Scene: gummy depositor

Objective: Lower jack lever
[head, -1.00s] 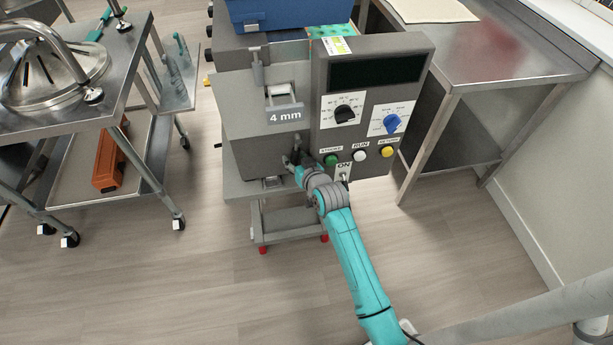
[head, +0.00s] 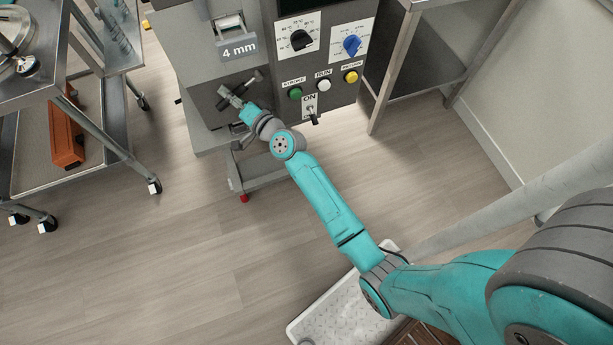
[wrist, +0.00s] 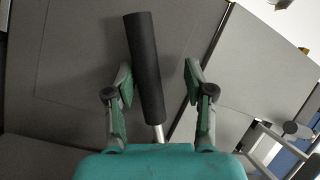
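The jack lever has a black cylindrical handle (wrist: 146,75) on a thin metal rod. In the wrist view the handle stands slightly tilted between the two fingers of my gripper (wrist: 159,68). The fingers are apart. The left finger is close to the handle, and a gap shows on the right side. In the head view my gripper (head: 232,97) is at the lower front of the grey machine (head: 200,85), below the "4 mm" label.
Green, white and yellow buttons (head: 323,85) and an ON switch (head: 311,113) are right of my gripper. A steel table (head: 400,60) stands at right. A cart with an orange box (head: 65,135) stands at left. The floor in front is clear.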

